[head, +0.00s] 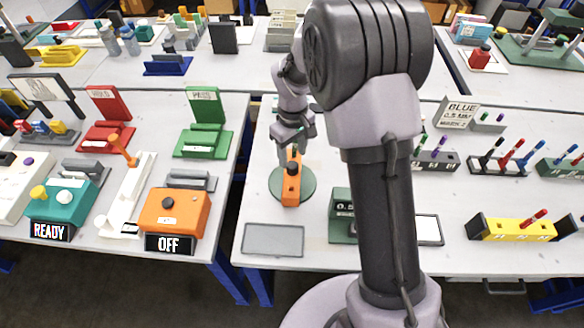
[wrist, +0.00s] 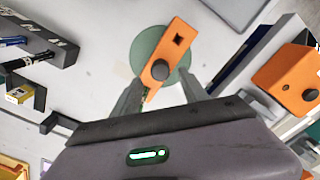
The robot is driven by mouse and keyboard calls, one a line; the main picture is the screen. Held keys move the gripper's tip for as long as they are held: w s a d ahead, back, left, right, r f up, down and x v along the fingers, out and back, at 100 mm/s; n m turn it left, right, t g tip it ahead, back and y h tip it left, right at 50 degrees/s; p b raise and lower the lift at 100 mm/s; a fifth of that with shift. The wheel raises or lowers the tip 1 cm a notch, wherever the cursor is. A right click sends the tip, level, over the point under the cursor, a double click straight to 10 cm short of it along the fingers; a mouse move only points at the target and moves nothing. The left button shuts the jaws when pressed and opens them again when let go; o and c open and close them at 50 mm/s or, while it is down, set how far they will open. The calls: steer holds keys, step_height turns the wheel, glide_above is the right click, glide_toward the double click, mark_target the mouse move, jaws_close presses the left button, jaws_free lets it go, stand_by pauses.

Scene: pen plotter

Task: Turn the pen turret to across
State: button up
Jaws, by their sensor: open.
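The pen turret is an orange bar (head: 291,192) with a black knob, on a round green disc (head: 306,190) on the middle table. In the head view the bar points from front to back. In the wrist view the bar (wrist: 180,40) slants from upper right to lower left, with a square hole at its upper end. My gripper (head: 293,153) is at the bar's far end, pointing down. In the wrist view my gripper (wrist: 162,80) is open, with one finger on each side of the bar near the knob. I cannot tell whether either finger touches the bar.
A flat grey pad (head: 273,240) lies in front of the disc. A dark green block (head: 341,229) stands to its right, partly behind my arm. An orange box (head: 175,212) with an OFF display (head: 169,244) is on the left table, across a gap. Pen holders (head: 497,164) stand right.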

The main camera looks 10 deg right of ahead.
mark_target(292, 165)
step_height(292, 165, down, 5)
steer(key=shift+f+b, duration=0.15)
steer(key=shift+b, duration=0.5)
steer(key=shift+c, duration=0.2)
jaws_close()
stand_by(0.8)
